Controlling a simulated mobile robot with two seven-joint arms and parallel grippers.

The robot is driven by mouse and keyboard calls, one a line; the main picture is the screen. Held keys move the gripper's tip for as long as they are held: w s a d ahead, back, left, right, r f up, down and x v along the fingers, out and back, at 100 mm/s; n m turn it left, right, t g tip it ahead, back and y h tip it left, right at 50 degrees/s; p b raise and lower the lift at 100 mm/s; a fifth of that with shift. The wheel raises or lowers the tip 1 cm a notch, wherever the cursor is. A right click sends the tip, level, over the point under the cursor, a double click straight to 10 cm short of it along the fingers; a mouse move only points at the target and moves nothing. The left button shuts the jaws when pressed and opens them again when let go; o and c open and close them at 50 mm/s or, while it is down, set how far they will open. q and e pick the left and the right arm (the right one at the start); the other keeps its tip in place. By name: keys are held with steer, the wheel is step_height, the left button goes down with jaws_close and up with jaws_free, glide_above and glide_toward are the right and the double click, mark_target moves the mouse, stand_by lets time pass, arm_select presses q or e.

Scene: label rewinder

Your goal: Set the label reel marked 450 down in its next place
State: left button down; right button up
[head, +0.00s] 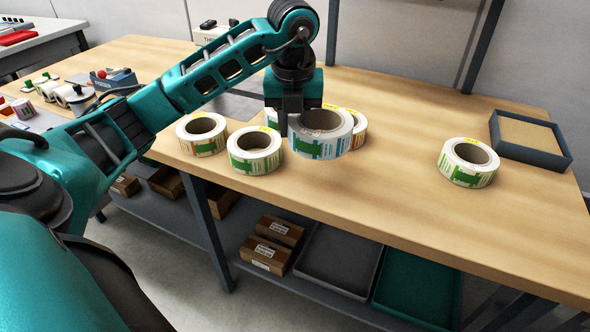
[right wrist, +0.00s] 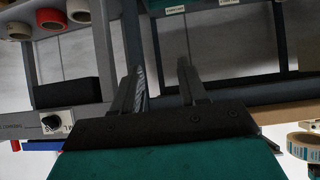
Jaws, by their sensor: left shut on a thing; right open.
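I cannot read the number 450 on any reel. Two similar reels stand left of it, one at the far left (head: 202,136) and one closer (head: 254,152). Another reel (head: 358,128) is partly hidden behind the held one. A further reel (head: 468,163) stands alone at the right. My right gripper (right wrist: 165,80) is open and empty.
A grey open box (head: 532,152) with a tan inside stands at the right back. Bare tabletop lies between the held reel and the lone right reel. Below, a shelf holds brown boxes (head: 270,244), a grey tray (head: 338,262) and a green tray (head: 415,285).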

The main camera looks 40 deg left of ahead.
arm_select(q)
glide_above(294, 175)
step_height(294, 175, down, 5)
steer(key=shift+s+d+r, duration=0.1)
steer(key=shift+s+r, duration=0.05)
steer(key=shift+f+b, duration=0.4)
steer(key=shift+f, duration=1.9)
arm_select(e)
steer(key=shift+w+a+r, duration=0.15)
steer(key=shift+w+a, duration=0.1)
steer(key=shift+a, duration=0.15)
arm_select(q)
steer(key=shift+f, duration=0.1)
steer(key=c, duration=0.8)
jaws_free()
steer(key=shift+c, duration=0.2)
arm_select(e)
steer(key=shift+w, duration=0.1)
steer(key=shift+r, duration=0.1)
